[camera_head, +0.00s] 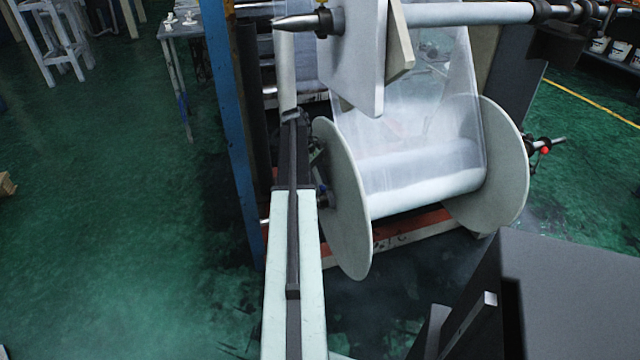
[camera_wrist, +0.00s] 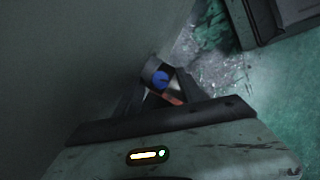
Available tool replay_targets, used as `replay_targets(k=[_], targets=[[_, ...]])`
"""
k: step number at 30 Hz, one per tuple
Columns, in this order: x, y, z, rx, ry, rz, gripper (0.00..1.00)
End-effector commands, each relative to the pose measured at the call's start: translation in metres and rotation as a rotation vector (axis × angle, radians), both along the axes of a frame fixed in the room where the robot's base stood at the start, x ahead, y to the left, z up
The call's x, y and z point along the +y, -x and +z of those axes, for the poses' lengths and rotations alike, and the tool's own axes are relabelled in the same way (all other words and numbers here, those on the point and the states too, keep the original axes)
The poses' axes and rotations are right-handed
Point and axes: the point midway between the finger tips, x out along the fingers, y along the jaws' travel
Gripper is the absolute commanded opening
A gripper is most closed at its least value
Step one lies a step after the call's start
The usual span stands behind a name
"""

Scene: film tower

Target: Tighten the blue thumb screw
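The blue thumb screw (camera_wrist: 161,79) shows as a small round blue face in the wrist view, set by a grey metal collar. In the head view a small bluish spot (camera_head: 322,188) by the hub of the near reel disc may be the same screw. My gripper (camera_wrist: 160,95) is dark, with its fingers reaching toward the screw in the wrist view. A reddish part shows just below the blue face. Shadow hides whether the fingers touch the screw and how wide they stand.
The large pale reel disc (camera_head: 345,215) stands close to the right of my arm, with clear film (camera_head: 420,150) wound behind it. A blue upright post (camera_head: 230,130) stands at left. A pointed shaft (camera_head: 300,22) juts out above. Green floor is free at left.

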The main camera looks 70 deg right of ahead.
Motion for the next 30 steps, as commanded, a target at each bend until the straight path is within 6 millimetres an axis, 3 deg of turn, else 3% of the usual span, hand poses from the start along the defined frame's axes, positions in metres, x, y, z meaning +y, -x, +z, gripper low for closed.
replay_targets(k=[8, 19, 30], targets=[[-0.001, -0.003, 0.011, 0.0, 0.0, 0.001, 0.46], [-0.005, -0.026, 0.071, 0.0, -0.001, 0.001, 0.46], [-0.005, -0.029, 0.072, 0.0, -0.001, 0.003, 0.46]])
